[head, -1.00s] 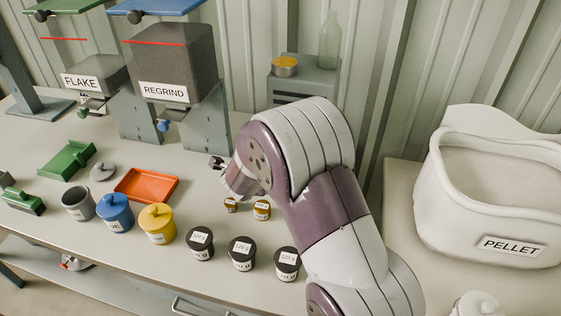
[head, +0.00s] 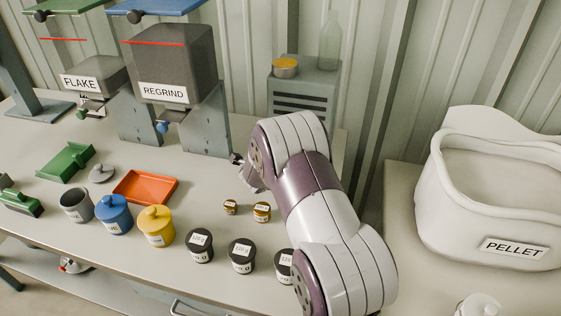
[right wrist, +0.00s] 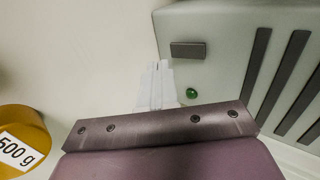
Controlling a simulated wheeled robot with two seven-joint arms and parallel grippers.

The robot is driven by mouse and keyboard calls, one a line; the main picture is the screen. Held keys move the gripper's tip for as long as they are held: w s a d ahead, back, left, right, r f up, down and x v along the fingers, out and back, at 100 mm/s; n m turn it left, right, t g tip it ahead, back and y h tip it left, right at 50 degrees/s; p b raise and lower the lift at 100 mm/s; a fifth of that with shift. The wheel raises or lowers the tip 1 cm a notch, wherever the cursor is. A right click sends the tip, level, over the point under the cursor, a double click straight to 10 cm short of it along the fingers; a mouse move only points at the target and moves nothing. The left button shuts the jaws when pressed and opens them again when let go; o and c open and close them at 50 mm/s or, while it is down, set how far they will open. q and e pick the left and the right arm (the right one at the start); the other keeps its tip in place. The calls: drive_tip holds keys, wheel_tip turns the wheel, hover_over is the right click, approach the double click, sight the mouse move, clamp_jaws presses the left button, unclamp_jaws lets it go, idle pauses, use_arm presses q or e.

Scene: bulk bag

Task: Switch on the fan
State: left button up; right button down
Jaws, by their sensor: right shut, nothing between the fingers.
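The fan looks to be the grey slotted box (head: 303,88) at the back of the table, partly hidden by my right arm. The right wrist view shows its pale face (right wrist: 220,65) with dark slots, a dark rectangular piece (right wrist: 187,50) and a small round green spot (right wrist: 192,93). I cannot tell whether the green spot is lit. My right gripper (head: 237,158) is shut and empty, left of and in front of the box. In the right wrist view its pale fingertips (right wrist: 158,67) appear left of the dark piece, with no visible contact. My left gripper is out of view.
The REGRIND hopper (head: 168,55) is to the left. A PELLET bag (head: 470,235) stands right.

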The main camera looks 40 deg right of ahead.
drive_tip(key=shift+w+d+f+p, duration=0.15)
drive_tip(key=shift+w+d, duration=0.45)
drive_tip(key=shift+d, duration=0.15)
drive_tip(key=shift+w+d+f+p, duration=0.15)
drive_tip(key=shift+w+d, duration=0.4)
drive_tip(key=shift+d, duration=0.15)
drive_tip(key=f+b, duration=0.1)
drive_tip(key=b, duration=0.2)
drive_tip(key=shift+w+d+f+h, duration=0.1)
drive_tip(key=shift+f+h, duration=0.15)
drive_tip(key=shift+h, duration=0.05)
drive_tip(key=shift+r, duration=0.7)
drive_tip(key=shift+p, duration=0.3)
drive_tip(key=shift+r, duration=0.1)
